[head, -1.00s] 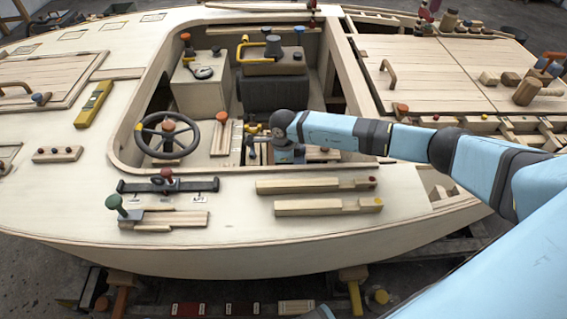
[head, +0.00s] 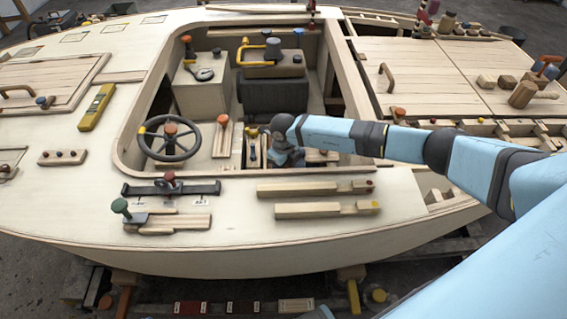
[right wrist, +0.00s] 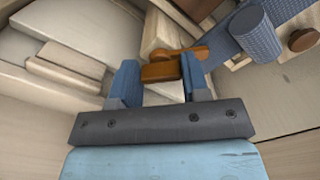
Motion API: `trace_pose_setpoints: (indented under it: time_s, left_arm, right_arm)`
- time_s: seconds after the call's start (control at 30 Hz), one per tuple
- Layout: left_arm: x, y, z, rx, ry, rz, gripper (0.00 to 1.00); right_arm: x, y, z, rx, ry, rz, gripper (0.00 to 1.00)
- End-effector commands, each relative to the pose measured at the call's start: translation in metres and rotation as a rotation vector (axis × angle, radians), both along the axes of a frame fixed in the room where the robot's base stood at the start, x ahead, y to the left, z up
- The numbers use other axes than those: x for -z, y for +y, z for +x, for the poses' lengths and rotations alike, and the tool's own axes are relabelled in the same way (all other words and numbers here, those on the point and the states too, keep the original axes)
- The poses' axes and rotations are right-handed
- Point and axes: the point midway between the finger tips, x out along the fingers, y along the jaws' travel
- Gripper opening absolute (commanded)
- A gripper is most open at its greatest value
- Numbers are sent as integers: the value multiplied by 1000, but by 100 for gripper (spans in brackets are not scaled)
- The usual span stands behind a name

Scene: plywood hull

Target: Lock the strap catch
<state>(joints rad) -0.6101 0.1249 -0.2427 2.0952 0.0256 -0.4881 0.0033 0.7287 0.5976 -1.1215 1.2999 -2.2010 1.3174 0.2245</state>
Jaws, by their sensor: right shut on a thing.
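In the right wrist view, an orange-brown catch piece (right wrist: 162,70) with a small lever (right wrist: 200,52) sits between the two fingers of my right gripper (right wrist: 161,82). The gripper is shut on the catch piece. A blue woven strap (right wrist: 285,12) with a thick roll of the same blue (right wrist: 255,34) lies just beyond and to the right, close to the lever. In the head view, my right gripper (head: 287,157) is low inside the cockpit opening, and my own wrist hides most of the catch. My left gripper is not in view.
A steering wheel (head: 170,138) stands left of my right arm in the cockpit. A black box (head: 272,95) and a toolbox with a yellow handle (head: 270,62) are behind it. The cockpit rim (head: 240,172) runs in front. Wooden bars (head: 312,188) lie on the near deck.

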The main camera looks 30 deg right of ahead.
Motion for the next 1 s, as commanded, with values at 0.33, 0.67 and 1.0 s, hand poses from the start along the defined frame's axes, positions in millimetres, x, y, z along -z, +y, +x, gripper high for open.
trace_pose_setpoints:
  time_s: [0.33,0.67,1.0]
  left_arm:
    - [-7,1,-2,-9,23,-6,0]
    - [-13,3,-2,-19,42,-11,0]
    - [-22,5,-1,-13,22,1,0]
  right_arm:
    - [-3,-1,0,330,1,0,19]
    - [-3,-2,1,619,0,0,19]
    - [-2,-3,0,806,0,1,19]
